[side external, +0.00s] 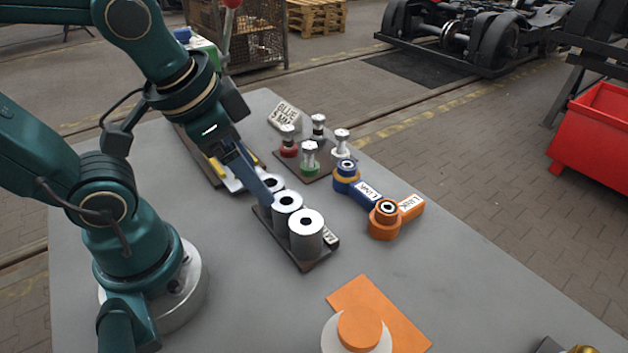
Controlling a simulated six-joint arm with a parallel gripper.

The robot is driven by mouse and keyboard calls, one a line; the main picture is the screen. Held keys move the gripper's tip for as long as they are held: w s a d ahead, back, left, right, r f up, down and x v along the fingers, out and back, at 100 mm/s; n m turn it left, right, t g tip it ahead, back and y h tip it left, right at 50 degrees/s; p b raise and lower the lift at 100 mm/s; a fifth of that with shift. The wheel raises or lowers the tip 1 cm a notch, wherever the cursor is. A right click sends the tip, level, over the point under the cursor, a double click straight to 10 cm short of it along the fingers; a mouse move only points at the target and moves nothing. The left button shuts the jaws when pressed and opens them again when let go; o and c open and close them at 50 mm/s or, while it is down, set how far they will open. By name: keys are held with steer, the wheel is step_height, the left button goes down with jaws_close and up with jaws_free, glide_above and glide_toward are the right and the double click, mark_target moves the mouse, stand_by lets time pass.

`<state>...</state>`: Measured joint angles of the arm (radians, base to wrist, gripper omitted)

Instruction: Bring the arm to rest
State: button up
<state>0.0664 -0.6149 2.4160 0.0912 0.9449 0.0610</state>
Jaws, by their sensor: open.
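My arm is teal and reaches over the grey table (255,310) from the left. My gripper (262,188) points down at the far end of a dark rack (318,262) that holds silver ring-shaped cylinders (305,243). The gripper is open. I see one blue-grey finger clearly, in front of or beside the farthest cylinder (273,182). I cannot tell whether it touches that cylinder. The other finger is hidden or hard to make out.
Right of the gripper stand a tray of coloured-base metal pieces (309,158), a blue link (357,183) and an orange link (394,217). A dark tray (197,157) lies behind the gripper. An orange plate (398,325) and disc (360,328) are near the front.

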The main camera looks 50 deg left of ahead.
steer(key=shift+s+d+r+n+t+h, duration=0.25)
steer(key=shift+n+t, duration=0.25)
steer(key=shift+n, duration=0.4)
steer(key=shift+c, duration=0.2)
steer(key=w+r+n, duration=0.6)
steer(key=n, duration=0.2)
steer(key=n+g, duration=0.6)
steer(key=n, duration=0.4)
glide_above(358, 184)
step_height(358, 184, down, 16)
steer(key=shift+w+f, duration=0.1)
steer(key=shift+f, duration=2.65)
